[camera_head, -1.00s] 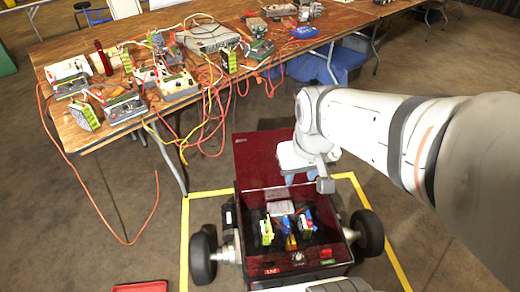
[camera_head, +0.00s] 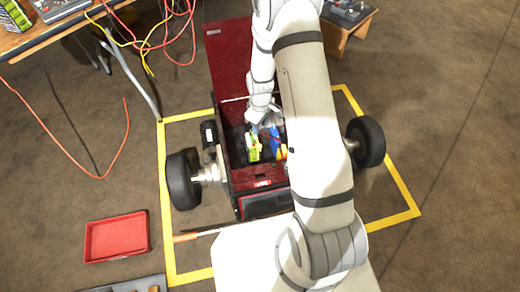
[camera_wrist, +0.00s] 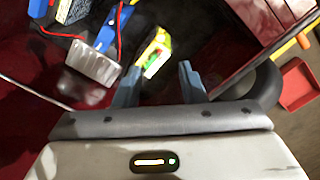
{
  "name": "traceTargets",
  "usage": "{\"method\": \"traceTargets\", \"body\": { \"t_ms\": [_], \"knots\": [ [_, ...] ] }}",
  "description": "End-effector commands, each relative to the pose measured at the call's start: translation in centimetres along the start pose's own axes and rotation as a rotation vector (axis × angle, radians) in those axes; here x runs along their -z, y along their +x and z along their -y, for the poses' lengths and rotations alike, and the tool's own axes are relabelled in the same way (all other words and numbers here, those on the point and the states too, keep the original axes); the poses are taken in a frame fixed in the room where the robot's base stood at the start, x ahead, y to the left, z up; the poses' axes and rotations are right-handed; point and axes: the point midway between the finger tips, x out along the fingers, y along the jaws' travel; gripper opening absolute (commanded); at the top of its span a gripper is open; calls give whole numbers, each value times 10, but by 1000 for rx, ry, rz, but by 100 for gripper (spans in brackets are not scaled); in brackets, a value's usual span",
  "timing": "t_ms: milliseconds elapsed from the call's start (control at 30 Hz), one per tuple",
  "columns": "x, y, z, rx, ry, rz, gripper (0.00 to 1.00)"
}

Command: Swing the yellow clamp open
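My gripper (camera_wrist: 158,72) is open and empty; its two grey-blue fingers point into the dark red box (camera_head: 233,178). A green and yellow module (camera_wrist: 154,50) stands ahead of the fingertips and shows roughly between them; it also shows in the head view (camera_head: 253,148). A small yellow part (camera_head: 281,152) lies beside blue pieces in the box, partly hidden by my arm. A yellow part (camera_wrist: 64,11) also shows at the upper left of the wrist view. I cannot tell for certain which yellow part is the clamp.
In the wrist view a blue piece (camera_wrist: 108,32), a light grey block (camera_wrist: 92,64) and red cables sit left of the fingers. The box's raised lid (camera_head: 232,60) stands behind it. Wheels (camera_head: 183,178) flank the box. A red tray (camera_head: 117,237) lies on the floor at left.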

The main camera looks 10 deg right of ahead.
Motion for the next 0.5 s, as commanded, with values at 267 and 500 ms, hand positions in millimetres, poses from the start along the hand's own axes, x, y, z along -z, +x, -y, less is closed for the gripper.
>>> {"method": "traceTargets", "body": {
  "t_ms": [267, 500],
  "knots": [
    [0, 55, 0, 8, -42, 9, 37],
    [-1, 93, 0, 9, -41, 10, 37]
  ]
}}
